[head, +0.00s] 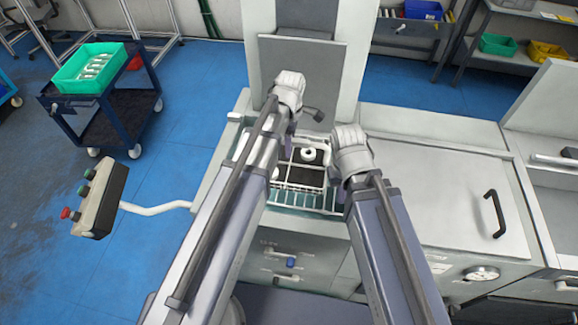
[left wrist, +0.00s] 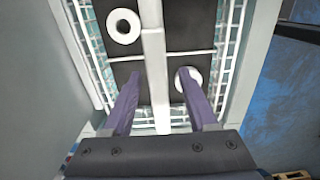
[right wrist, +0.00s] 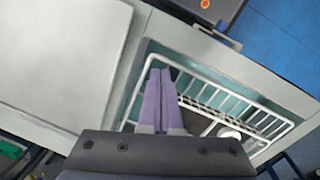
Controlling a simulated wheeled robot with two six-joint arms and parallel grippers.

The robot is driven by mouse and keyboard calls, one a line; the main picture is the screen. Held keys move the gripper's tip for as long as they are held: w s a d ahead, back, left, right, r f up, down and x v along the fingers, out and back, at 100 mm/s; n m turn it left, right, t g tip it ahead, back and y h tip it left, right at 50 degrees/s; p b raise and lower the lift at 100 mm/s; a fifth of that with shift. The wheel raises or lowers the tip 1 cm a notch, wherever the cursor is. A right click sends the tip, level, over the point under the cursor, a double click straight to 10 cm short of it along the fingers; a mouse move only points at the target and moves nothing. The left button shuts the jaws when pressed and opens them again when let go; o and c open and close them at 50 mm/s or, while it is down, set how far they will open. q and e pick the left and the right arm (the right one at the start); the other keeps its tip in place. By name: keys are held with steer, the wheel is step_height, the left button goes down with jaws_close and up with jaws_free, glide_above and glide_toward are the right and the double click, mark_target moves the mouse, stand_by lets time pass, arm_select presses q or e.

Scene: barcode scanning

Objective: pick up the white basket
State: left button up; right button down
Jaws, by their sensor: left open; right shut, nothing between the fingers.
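The white wire basket (head: 300,187) sits in a recess of the grey machine and also shows in the left wrist view (left wrist: 155,60) and right wrist view (right wrist: 207,79). It holds white ring-shaped parts (head: 308,154) on dark panels. My left gripper (head: 287,143) is open over the basket. In the left wrist view its fingers (left wrist: 160,88) stand on either side of the basket's white middle bar; contact is unclear. My right gripper (head: 330,171) is shut and empty. In the right wrist view its fingertips (right wrist: 160,72) are over the basket's near corner. My arms partly hide the basket in the head view.
A flat lid with a black handle (head: 495,213) is right of the recess. A tall grey panel (head: 300,75) stands behind it. A control box with buttons (head: 99,200) sticks out at left. A blue cart (head: 105,108) carries a green bin (head: 90,68).

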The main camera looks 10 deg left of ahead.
arm_select(q)
steer(key=shift+f, duration=0.55)
stand_by(0.4)
jaws_close()
stand_by(0.5)
stand_by(0.9)
